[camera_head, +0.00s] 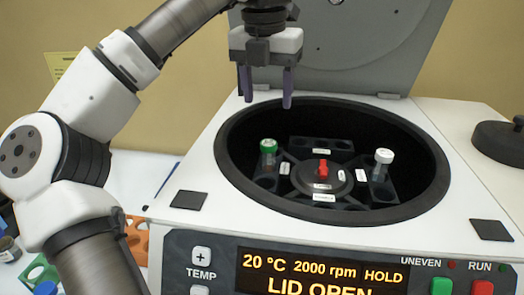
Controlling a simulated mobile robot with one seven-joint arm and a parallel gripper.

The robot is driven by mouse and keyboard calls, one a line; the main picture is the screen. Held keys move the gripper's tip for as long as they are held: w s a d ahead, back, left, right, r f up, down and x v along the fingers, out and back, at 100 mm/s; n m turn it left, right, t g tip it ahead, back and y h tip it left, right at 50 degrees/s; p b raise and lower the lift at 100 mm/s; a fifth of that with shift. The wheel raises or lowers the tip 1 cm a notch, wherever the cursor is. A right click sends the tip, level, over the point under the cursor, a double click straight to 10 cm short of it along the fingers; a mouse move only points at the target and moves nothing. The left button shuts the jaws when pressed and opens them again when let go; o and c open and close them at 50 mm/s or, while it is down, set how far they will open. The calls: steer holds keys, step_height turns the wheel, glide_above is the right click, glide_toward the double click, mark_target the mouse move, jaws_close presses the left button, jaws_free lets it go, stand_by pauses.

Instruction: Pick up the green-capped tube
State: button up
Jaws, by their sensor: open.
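The green-capped tube (268,152) stands in the left slot of the rotor inside the open centrifuge (225,160). Its green cap and a short length of clear body show above the slot; the rest is hidden. My gripper (266,102) points down over the back rim of the bowl, above the green cap in the picture and apart from it. Its two dark fingers are open with nothing between them.
A white-capped tube (382,166) stands in the rotor's right slot. A red knob (322,169) rises at the rotor's centre. The raised lid (350,50) stands behind my gripper. An orange rack (137,240) and a green rack (38,270) lie at lower left.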

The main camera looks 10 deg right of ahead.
mark_target(269, 143)
steer(key=f, duration=0.2)
steer(key=f+p, duration=0.1)
steer(key=f, duration=0.2)
steer(key=w+f, duration=0.1)
steer(key=f, duration=0.2)
steer(key=shift+d+f, duration=0.15)
steer(key=shift+d, duration=0.1)
steer(key=shift+d+f+p, duration=0.15)
steer(key=shift+f+p, duration=1.4)
steer(key=shift+f, duration=1.2)
steer(key=shift+c, duration=0.5)
steer(key=c, duration=1)
